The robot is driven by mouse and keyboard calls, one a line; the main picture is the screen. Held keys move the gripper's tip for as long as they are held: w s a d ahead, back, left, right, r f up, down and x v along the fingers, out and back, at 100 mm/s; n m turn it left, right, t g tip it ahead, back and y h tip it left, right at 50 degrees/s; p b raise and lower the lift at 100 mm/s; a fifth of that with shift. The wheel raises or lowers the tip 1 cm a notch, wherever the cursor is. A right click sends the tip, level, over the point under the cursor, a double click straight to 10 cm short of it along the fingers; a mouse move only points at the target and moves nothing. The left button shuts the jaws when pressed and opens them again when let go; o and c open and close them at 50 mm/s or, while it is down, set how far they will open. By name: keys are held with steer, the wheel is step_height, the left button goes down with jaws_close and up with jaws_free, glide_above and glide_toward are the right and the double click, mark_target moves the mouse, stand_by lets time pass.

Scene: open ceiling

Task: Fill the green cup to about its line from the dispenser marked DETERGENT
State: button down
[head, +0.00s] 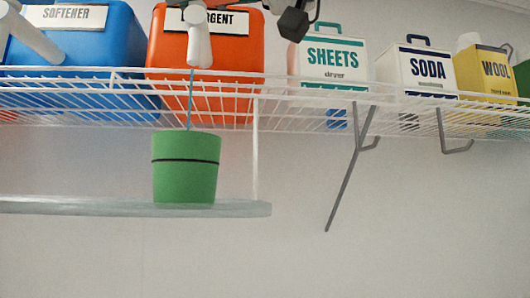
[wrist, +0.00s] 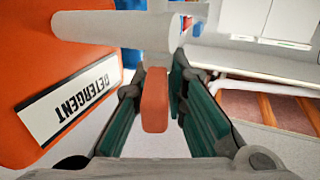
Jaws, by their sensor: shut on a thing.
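The green cup (head: 186,175) stands upright under the white tap (head: 198,40) of the orange dispenser (head: 168,50), whose label is partly covered and shows "RGENT". In the wrist view its label (wrist: 72,103) reads DETERGENT upside down. A thin blue stream (head: 190,95) runs from the tap down into the cup. A black line rings the cup in its upper half; the level inside is hidden. My gripper (wrist: 158,76) is shut on the orange-red tap lever (wrist: 155,100), with a teal-padded finger on each side. In the head view only dark parts of it show at the top edge.
The cup rests on a pale lower ledge (head: 80,207) hung below the white wire shelf (head: 290,103). The blue SOFTENER dispenser (head: 85,45) is at left. SHEETS (head: 328,65), SODA (head: 425,72) and WOOL (head: 485,75) boxes stand at right.

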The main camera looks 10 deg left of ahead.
steer(key=shift+w+n+g, duration=0.2)
steer(key=shift+n+g, duration=0.4)
steer(key=shift+g, duration=0.4)
steer(key=shift+f, duration=0.1)
steer(key=shift+w+n+g, duration=0.15)
steer(key=shift+n+g, duration=0.35)
steer(key=shift+g, duration=0.3)
steer(key=shift+s+n+g, duration=0.2)
steer(key=shift+n+g, duration=1)
steer(key=shift+g, duration=0.6)
steer(key=shift+g+h, duration=0.3)
steer(key=c, duration=1.5)
jaws_free()
steer(key=shift+d, duration=0.1)
steer(key=shift+c, duration=0.2)
